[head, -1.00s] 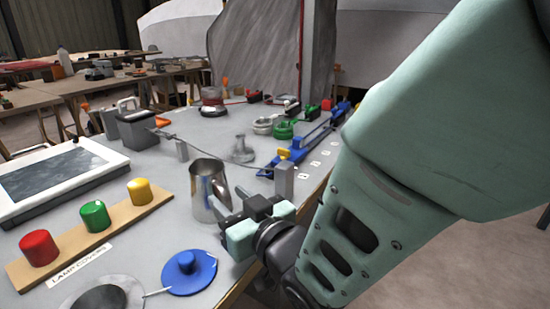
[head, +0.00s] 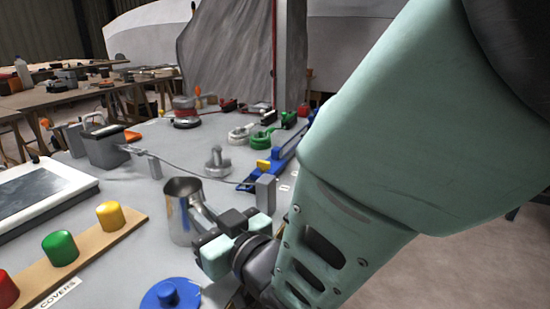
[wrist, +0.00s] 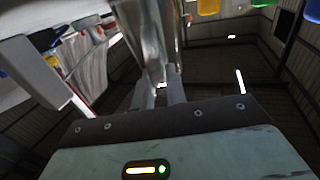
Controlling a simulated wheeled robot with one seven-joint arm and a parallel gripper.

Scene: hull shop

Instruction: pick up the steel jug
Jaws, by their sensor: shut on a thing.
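The steel jug (head: 179,212) is a shiny, open-topped metal vessel standing upright at the near part of the grey bench. My gripper (head: 203,216) reaches it from the right and is shut on it, at the side facing the arm. In the wrist view the jug's shiny wall (wrist: 150,35) rises just beyond my gripper's fingers (wrist: 162,92). The exact contact is partly hidden, and I cannot tell whether the jug's base is clear of the bench.
A blue disc with a knob (head: 170,296) lies in front of the jug. A wooden strip with coloured covers (head: 88,254) is to the left. A grey post (head: 265,192) and blue rail (head: 285,152) stand beyond my gripper. A thin cable crosses behind the jug.

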